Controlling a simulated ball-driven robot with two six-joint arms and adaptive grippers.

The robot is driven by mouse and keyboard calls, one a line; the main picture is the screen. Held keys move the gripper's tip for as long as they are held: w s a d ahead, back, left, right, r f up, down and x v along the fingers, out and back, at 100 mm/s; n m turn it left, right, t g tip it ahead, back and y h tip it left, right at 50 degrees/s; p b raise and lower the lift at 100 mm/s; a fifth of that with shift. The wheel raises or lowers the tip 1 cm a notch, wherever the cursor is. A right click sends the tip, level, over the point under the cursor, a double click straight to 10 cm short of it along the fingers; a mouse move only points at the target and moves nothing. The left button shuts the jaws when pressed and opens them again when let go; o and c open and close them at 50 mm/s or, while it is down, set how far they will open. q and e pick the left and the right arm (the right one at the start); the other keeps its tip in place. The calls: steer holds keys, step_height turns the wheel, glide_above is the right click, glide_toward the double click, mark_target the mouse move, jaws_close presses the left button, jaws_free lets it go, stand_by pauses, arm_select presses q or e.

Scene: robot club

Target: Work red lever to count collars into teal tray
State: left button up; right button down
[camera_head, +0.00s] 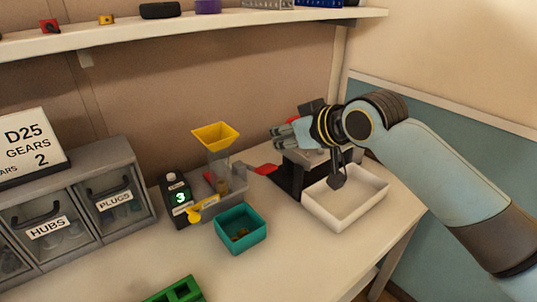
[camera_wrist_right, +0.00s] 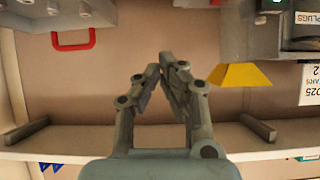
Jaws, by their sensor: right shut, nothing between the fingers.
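The teal tray (camera_head: 260,234) stands on the bench with a few small brass-coloured collars (camera_head: 240,235) inside. Behind it is a dispenser with a yellow hopper (camera_head: 215,135), a yellow arm (camera_head: 203,207) at its front and a small red part (camera_head: 210,177). Its black counter (camera_head: 180,197) reads 3. A red flat part (camera_head: 266,169) sticks out left of a grey-black machine; I cannot tell which red part is the lever. My right gripper (camera_head: 280,134) is shut and empty above that machine, right of the hopper; its fingertips (camera_wrist_right: 160,66) meet in the wrist view. My left gripper is out of view.
A white tray (camera_head: 375,202) stands at the right. Grey drawers (camera_head: 142,190) labelled HUBS and PLUGS stand at the left. A green block (camera_head: 177,291) lies at the front. A shelf (camera_head: 150,30) runs overhead. A red loop handle (camera_wrist_right: 93,40) shows in the wrist view.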

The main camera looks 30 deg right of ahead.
glide_above(268, 167)
steer(key=w, duration=0.1)
step_height(268, 167, down, 4)
steer(key=shift+w+a, duration=0.15)
steer(key=shift+s+f+p, duration=0.2)
steer(key=shift+s+f, duration=0.1)
steer(key=shift+f, duration=0.3)
steer(key=shift+s+f+p, duration=0.2)
steer(key=shift+s+f, duration=0.05)
steer(key=shift+f, duration=0.35)
steer(key=shift+s+f, duration=0.15)
steer(key=shift+f, duration=0.4)
